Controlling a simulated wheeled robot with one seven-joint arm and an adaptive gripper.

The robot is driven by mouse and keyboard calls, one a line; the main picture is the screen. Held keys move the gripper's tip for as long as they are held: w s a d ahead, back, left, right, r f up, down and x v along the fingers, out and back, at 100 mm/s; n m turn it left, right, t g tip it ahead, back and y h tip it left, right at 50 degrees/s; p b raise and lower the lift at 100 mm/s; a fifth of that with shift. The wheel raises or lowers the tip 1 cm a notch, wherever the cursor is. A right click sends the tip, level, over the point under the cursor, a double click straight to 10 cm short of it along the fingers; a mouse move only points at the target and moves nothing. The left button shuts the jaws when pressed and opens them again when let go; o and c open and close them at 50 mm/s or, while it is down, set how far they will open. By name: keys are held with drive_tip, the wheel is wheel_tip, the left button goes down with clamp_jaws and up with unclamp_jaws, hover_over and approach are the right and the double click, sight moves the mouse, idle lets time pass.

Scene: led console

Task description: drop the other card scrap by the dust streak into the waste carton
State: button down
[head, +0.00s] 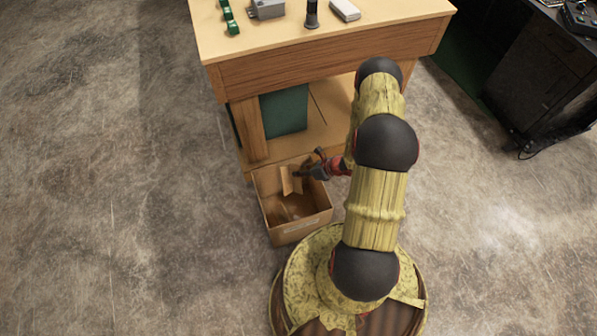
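The waste carton (303,228) is an open brown box on the floor, against the front of the wooden workbench. My gripper (298,174) reaches in from the right, over the carton's far right part. A tan card scrap (288,182) stands upright at its fingertips, and the fingers appear shut on its edge. The scrap is over or just inside the carton's opening; its exact height is hard to tell. Brownish pieces (287,213) lie in the carton's shadowed bottom, too dim to tell apart. No dust streak can be made out for certain.
The wooden workbench (330,72) stands behind the carton, with green blocks (229,17), a grey box (267,9), a dark cylinder (312,14) and a white block (345,10) on top. A dark cabinet (535,80) stands at the upper right. The floor at left and right is clear.

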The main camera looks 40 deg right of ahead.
drive_tip(key=shift+f, duration=0.1)
drive_tip(key=c, duration=2)
unclamp_jaws()
drive_tip(key=shift+o, duration=0.2)
drive_tip(key=v, duration=1.2)
